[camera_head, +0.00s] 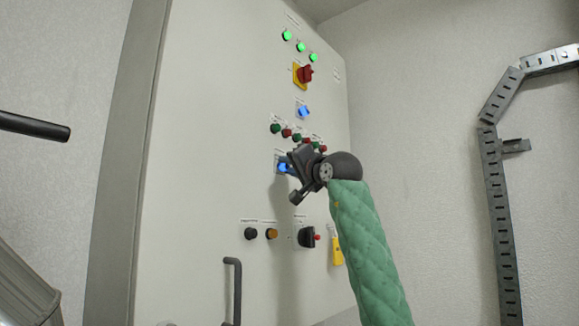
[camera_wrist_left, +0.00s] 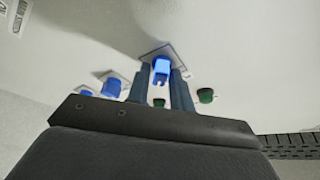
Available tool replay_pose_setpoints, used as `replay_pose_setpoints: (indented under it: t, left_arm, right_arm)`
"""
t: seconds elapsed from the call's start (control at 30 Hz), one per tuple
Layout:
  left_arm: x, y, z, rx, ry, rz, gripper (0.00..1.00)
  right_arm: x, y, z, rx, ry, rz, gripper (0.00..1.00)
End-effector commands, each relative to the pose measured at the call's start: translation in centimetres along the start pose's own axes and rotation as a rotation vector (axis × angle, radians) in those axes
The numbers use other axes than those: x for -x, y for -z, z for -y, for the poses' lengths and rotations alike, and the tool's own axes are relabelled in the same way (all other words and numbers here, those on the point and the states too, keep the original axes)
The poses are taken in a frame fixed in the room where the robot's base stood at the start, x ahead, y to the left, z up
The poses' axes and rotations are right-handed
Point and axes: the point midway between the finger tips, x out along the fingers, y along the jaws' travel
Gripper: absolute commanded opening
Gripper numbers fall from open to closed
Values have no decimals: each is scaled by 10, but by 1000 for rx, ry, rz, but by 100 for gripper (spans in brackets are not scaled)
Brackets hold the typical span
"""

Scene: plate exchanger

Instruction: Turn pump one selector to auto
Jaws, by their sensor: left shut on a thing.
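The control cabinet panel (camera_head: 215,130) fills the middle of the head view. My left gripper (camera_head: 289,167), on a green-sleeved arm, is at the row of blue selectors below the green and red buttons. In the left wrist view its two fingers (camera_wrist_left: 161,88) stand on either side of a blue selector (camera_wrist_left: 161,68) and are shut on it. A bit of blue selector (camera_head: 283,168) shows beside the gripper in the head view. Two more blue selectors (camera_wrist_left: 112,84) (camera_wrist_left: 85,92) are to the left in the wrist view. The labels are too small to read. My right gripper is not in view.
Above are a blue selector (camera_head: 303,111), a red-yellow main switch (camera_head: 304,74) and green lamps (camera_head: 300,47). Below are a black knob (camera_head: 251,233), an orange one (camera_head: 271,233) and a black switch (camera_head: 307,237). A dark handle (camera_head: 236,290) sticks out at the lower panel.

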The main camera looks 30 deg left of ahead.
Motion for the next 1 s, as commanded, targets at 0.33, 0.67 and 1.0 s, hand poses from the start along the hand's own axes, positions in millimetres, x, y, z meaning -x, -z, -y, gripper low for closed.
replay_pose_setpoints:
  t: [0.33, 0.67, 1.0]
  left_arm:
    - [0, 0, 0, 0, 0, 1, 35]
    - [4, -1, -1, 1, 0, 0, 35]
    - [52, -1, -3, 1, 0, 0, 35]
  right_arm:
    - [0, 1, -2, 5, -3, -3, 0]
    - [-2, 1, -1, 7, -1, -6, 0]
    - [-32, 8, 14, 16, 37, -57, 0]
